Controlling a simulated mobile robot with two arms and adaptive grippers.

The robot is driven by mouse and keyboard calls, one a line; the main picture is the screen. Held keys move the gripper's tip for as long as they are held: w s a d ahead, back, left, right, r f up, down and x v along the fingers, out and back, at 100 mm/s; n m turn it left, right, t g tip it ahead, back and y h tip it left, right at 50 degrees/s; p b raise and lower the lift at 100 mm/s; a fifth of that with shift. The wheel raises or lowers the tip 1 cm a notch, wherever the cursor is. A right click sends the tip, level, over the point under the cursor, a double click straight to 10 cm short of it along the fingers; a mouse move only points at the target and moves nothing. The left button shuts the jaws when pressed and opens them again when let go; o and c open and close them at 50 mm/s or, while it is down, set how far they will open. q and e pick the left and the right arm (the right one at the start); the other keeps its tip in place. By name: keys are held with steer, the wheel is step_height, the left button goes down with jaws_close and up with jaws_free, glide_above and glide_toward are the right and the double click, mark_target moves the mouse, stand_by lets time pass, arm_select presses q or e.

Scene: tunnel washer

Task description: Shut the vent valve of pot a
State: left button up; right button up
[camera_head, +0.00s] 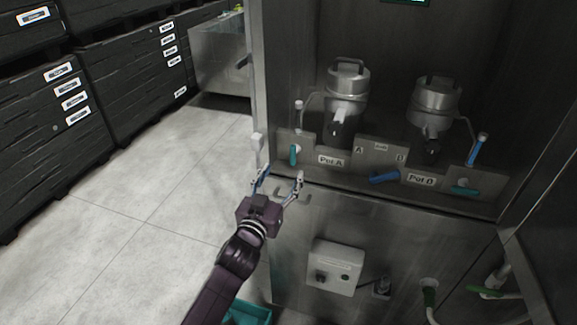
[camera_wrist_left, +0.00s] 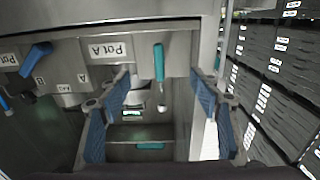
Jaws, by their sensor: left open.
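The teal valve handle (camera_head: 293,155) beside the Pot A label (camera_head: 331,160) hangs upright on the left of the steel panel. It also shows in the left wrist view (camera_wrist_left: 158,62). Pot A (camera_head: 347,84) is a steel canister with a top handle, standing behind the panel. My left gripper (camera_head: 280,182) is open and empty, just below and in front of the teal handle. In the left wrist view the handle lies between the two blue-padded fingers (camera_wrist_left: 161,80), apart from both. My right gripper is not in view.
Pot B (camera_head: 436,103) stands at right, with a level teal handle (camera_head: 464,190) near its label. A blue handle (camera_head: 384,177) sits mid-panel. A grey switch box (camera_head: 336,267) is below. Black crates (camera_head: 128,70) line the left; the floor between is clear.

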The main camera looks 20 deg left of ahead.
mark_target(292, 157)
arm_select(q)
steer(key=w+b, duration=0.1)
steer(key=w, duration=0.5)
steer(key=shift+d, duration=0.15)
steer(key=shift+w+b, duration=0.4)
steer(key=shift+w, duration=0.15)
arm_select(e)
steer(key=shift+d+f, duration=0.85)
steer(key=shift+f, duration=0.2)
arm_select(q)
jaws_close()
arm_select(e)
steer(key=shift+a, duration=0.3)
